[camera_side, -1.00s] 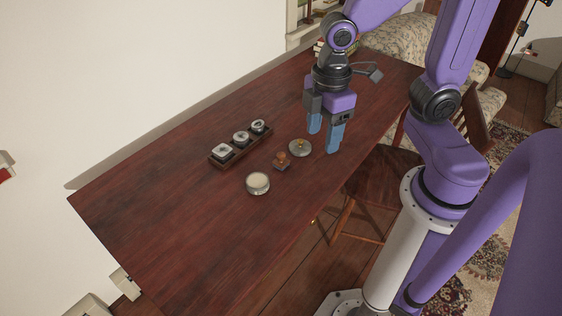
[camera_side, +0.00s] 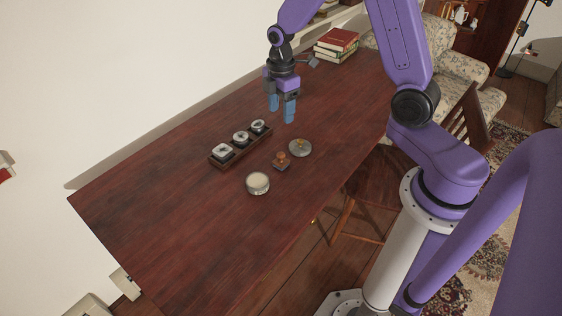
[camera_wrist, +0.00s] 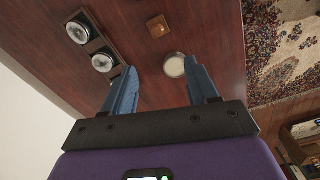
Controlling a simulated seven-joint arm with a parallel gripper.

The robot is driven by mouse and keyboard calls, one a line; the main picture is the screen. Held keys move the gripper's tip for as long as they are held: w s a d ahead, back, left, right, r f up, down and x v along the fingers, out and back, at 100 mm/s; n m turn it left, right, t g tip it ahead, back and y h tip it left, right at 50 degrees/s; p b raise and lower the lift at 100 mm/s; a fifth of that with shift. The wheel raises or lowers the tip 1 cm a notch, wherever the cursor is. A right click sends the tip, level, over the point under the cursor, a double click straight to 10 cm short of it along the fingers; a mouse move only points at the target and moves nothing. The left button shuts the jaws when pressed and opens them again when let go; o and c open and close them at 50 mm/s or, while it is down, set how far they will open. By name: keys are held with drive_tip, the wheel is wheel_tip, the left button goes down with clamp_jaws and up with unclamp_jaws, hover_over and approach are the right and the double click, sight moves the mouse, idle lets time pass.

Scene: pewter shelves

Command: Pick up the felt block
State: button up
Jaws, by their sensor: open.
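A small brown block with an orange-tan knob (camera_side: 281,162) stands on the dark red-brown table; it is the most block-like thing here, though I cannot tell that it is felt. It also shows in the wrist view (camera_wrist: 158,26), at the top middle. My gripper (camera_side: 282,112) is open and empty, pointing down above the table, behind the block and apart from it.
A dark tray (camera_side: 220,164) with three round jars stands left of the block. A round grey lid (camera_side: 300,147) with a knob and a pale-topped tin (camera_side: 258,184) flank the block closely. Books (camera_side: 337,42) lie at the far end. The near-left table is clear.

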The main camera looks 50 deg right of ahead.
hover_over(281, 154)
wheel_tip(281, 154, down, 12)
drive_tip(key=shift+s, duration=0.1)
drive_tip(key=shift+d+f, duration=0.1)
drive_tip(key=shift+f, duration=2.6)
drive_tip(key=shift+c, duration=0.3)
clamp_jaws()
